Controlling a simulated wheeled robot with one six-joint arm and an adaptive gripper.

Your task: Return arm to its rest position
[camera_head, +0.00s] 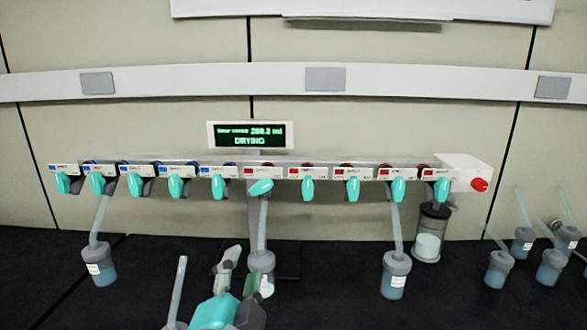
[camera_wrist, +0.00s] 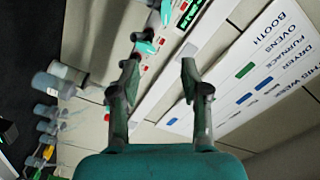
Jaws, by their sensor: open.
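My gripper (camera_head: 245,268) is low in the middle of the head view, in front of the freeze dryer manifold (camera_head: 236,165). In the wrist view my gripper (camera_wrist: 160,72) has its two fingers wide apart, with nothing between them. A flask (camera_head: 261,260) hangs on a tube behind my gripper in the head view, partly covered by it; I cannot tell whether they touch. The teal valve handle (camera_head: 261,187) above that flask is tilted sideways, while the other handles point roughly down. The display (camera_head: 249,135) reads DRYING.
Flasks hang at the left (camera_head: 99,267) and right (camera_head: 396,276). A glass cylinder (camera_head: 428,238) stands below the manifold's right end. Several loose flasks (camera_head: 550,266) stand at the far right on the black bench (camera_head: 330,300). A tubed flask (camera_head: 177,300) is at the front, left of my gripper.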

